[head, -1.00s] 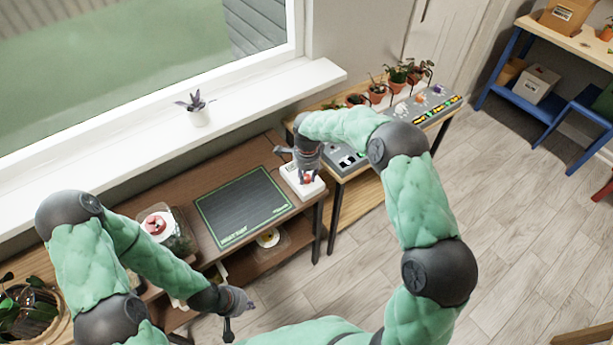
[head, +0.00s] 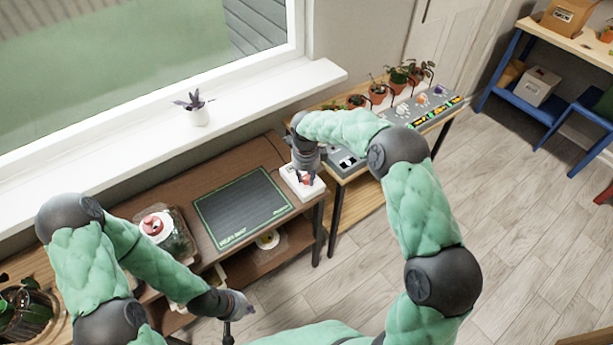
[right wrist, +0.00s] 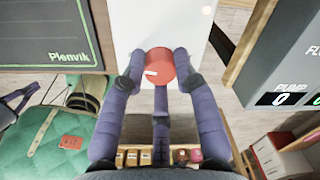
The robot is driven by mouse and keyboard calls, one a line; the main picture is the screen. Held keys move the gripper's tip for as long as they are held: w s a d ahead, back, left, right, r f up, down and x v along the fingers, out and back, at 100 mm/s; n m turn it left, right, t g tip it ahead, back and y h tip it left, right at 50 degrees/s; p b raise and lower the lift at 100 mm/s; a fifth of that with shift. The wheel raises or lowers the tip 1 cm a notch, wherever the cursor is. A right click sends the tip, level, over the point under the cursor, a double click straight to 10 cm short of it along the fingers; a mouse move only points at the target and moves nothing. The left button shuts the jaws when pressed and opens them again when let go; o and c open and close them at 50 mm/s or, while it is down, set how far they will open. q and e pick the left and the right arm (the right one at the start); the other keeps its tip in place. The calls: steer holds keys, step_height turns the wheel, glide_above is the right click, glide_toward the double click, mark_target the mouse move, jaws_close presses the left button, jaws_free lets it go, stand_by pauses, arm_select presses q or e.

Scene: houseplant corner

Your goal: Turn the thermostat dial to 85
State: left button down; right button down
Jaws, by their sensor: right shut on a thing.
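The thermostat is a white box (head: 316,190) at the right end of the brown bench; its white face (right wrist: 150,25) fills the top middle of the right wrist view. Its red round dial (right wrist: 159,64) has a white mark on the left part of its top. No scale number is readable. My right gripper (head: 305,178) is shut on the dial from above, with purple fingers (right wrist: 155,75) on both sides of it and a third below. My left gripper (head: 236,318) is empty, away from the thermostat in front of the bench, its fingers apart.
A dark green-edged mat (head: 240,208) lies left of the thermostat. A grey panel (right wrist: 285,60) with displays stands close on the right, on a separate table with potted plants (head: 377,92). A glass container (head: 165,232) stands further left.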

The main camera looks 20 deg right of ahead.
mark_target(307, 179)
steer(key=shift+d, duration=0.1)
stand_by(0.3)
steer(key=c, duration=0.9)
jaws_free()
steer(key=shift+c, duration=0.2)
step_height(307, 179, up, 12)
steer(key=shift+s, duration=0.25)
